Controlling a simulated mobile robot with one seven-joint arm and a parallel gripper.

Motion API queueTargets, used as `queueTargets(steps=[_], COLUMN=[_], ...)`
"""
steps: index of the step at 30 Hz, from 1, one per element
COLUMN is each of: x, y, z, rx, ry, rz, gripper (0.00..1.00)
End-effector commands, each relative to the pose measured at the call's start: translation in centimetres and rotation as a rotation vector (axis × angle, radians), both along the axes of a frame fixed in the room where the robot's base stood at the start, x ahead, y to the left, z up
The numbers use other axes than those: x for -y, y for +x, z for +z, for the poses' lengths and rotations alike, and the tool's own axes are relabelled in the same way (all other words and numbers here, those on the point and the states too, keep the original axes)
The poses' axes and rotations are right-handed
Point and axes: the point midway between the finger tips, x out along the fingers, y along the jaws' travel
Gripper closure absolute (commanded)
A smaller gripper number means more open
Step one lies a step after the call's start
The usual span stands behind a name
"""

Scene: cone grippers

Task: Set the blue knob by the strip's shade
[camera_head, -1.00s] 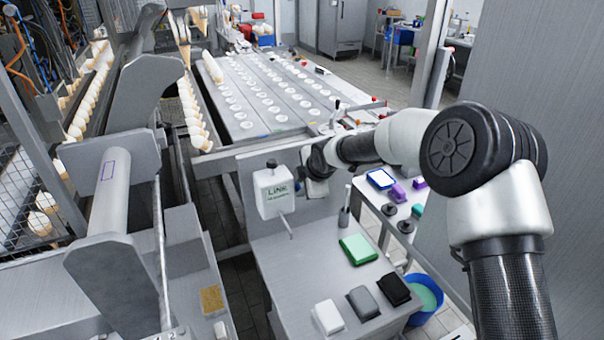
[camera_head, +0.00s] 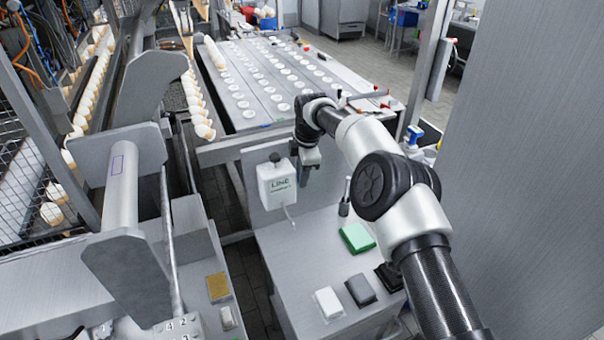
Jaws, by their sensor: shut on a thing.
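My gripper (camera_head: 309,160) hangs below the black wrist, just right of the white box marked LINE (camera_head: 277,185) and above the steel bench. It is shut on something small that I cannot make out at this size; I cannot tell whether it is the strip. No strip shows clearly anywhere else. A part of a grey panel with numbers (camera_head: 180,326) shows at the bottom left edge, mostly cut off. I cannot make out a blue knob on it.
The steel bench (camera_head: 300,245) carries a green pad (camera_head: 357,238) and white (camera_head: 328,302), grey (camera_head: 361,290) and black (camera_head: 391,277) blocks. A grey machine frame (camera_head: 130,265) stands at left. A perforated conveyor (camera_head: 270,85) lies behind. A wall closes the right side.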

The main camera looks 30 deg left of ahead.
Motion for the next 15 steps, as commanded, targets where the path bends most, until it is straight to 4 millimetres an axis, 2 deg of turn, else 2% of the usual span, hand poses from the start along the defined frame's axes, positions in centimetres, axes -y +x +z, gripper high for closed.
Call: queueTargets(steps=[15], x=[-0.2], y=[0.06], z=[0.07], rx=[-0.015], ry=[-0.019], rz=[0.001], gripper=[0.98])
